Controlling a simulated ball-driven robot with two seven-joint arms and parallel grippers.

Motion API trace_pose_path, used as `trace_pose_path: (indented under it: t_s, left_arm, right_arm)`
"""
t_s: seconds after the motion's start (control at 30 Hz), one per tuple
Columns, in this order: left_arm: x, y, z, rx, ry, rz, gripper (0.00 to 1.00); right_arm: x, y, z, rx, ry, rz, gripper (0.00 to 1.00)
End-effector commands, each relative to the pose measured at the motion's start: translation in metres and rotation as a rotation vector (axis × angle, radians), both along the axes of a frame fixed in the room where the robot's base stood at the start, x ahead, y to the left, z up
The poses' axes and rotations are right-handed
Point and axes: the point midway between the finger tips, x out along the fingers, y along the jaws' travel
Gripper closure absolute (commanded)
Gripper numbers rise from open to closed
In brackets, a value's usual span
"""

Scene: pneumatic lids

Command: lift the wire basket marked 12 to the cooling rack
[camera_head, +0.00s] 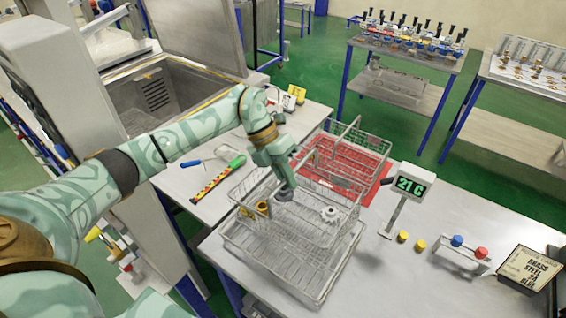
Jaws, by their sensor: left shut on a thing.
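A wire basket (293,239) stands on the near part of the grey table, with a brass part (262,207) and a pale, toothed part (330,214) inside. I cannot read a number 12 on it. My left gripper (285,191) reaches down over the basket from the left and is shut on it; its fingers hide the exact grip point. A low wire rack (316,293) lies under and around the basket; I cannot tell whether they touch. More wirework with a raised handle (345,128) stands behind, over a red mat (376,160). My right gripper is not in view.
A display reading 21 C (411,187) stands close to the right of the basket. Yellow caps (403,236), blue and red knobs (481,252) and a sign box (530,268) are farther right. An open chest (150,95) stands at the left. The table's front right is clear.

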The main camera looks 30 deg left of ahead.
Motion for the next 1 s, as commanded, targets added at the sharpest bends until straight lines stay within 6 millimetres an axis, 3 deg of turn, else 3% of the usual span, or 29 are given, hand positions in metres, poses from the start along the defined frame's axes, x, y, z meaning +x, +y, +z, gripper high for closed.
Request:
trace_pose_path:
  t_s: [0.13, 0.53, 1.0]
  left_arm:
    - [0.001, -0.001, -0.001, -0.002, -0.008, -0.001, 1.0]
    - [0.001, -0.001, -0.028, -0.003, -0.006, -0.001, 1.0]
    - [0.002, -0.001, -0.052, -0.003, -0.008, -0.001, 1.0]
  right_arm:
    - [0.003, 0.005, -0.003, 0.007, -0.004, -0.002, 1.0]
    - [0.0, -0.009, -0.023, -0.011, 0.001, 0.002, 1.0]
    - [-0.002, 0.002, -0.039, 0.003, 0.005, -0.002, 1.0]
